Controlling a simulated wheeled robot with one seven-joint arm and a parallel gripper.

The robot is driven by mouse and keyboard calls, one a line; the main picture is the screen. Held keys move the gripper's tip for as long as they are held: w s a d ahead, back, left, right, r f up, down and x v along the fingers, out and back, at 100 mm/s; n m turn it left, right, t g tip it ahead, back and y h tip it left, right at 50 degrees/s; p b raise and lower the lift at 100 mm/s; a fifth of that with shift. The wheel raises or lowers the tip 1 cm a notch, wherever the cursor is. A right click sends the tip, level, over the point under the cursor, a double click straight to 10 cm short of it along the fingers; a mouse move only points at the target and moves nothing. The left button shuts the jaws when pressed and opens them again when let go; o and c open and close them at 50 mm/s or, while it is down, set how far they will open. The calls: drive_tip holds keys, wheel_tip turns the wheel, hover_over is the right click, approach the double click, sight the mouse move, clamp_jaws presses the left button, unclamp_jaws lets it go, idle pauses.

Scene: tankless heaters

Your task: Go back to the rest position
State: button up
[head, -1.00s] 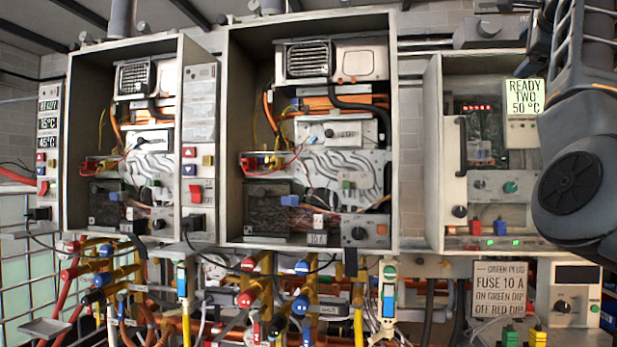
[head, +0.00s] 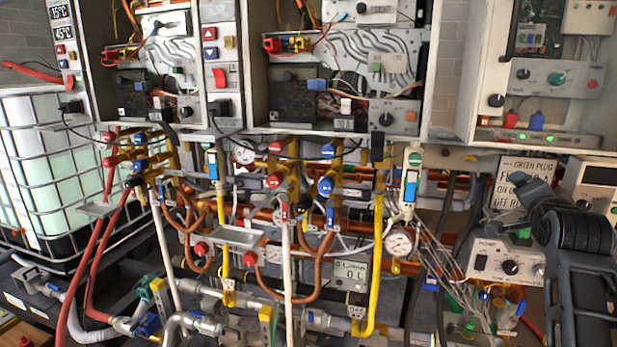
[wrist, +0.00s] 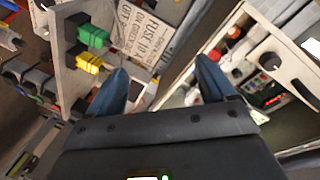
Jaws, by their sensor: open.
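In the wrist view my gripper (wrist: 162,90) is open, with its two dark blue fingers spread and nothing between them. Past the fingers are a sign reading "FUSE 10 A" (wrist: 160,28), a green plug (wrist: 92,36) and a yellow plug (wrist: 88,62). In the head view my dark arm is at the lower right and covers part of the green plug sign (head: 515,178). My gripper's fingers cannot be made out clearly in that view.
Open heater cabinets (head: 258,65) line the wall, with a third cabinet (head: 465,75) at the right. Below them run pipes, red and blue valves (head: 275,180), hoses and a gauge (head: 399,243). A caged white tank (head: 50,165) stands at the left. A control box (head: 505,262) sits beside my arm.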

drive_tip(key=s+a+f+n+y, duration=0.2)
drive_tip(key=s+a+f+n, duration=0.3)
drive_tip(key=s+f, duration=0.7)
drive_tip(key=s+a+f+n+y, duration=0.2)
drive_tip(key=s+a+f+n, duration=0.35)
drive_tip(key=s+f, duration=0.7)
drive_tip(key=s+a+n+y, duration=0.1)
drive_tip(key=s+a, duration=0.3)
drive_tip(key=s, duration=0.5)
drive_tip(key=s+a+n, duration=0.1)
drive_tip(key=s+a, duration=0.3)
drive_tip(key=s, duration=0.5)
drive_tip(key=s+a+r+n+y, duration=0.1)
drive_tip(key=s+a+r, duration=0.1)
drive_tip(key=s+r, duration=0.2)
drive_tip(key=s+a+r+n, duration=0.1)
drive_tip(key=s+r, duration=0.3)
drive_tip(key=s, duration=0.7)
drive_tip(key=shift+a+y, duration=0.4)
drive_tip(key=shift+a, duration=0.2)
drive_tip(key=shift+r+n, duration=0.1)
drive_tip(key=shift+n, duration=0.15)
drive_tip(key=shift+c, duration=0.3)
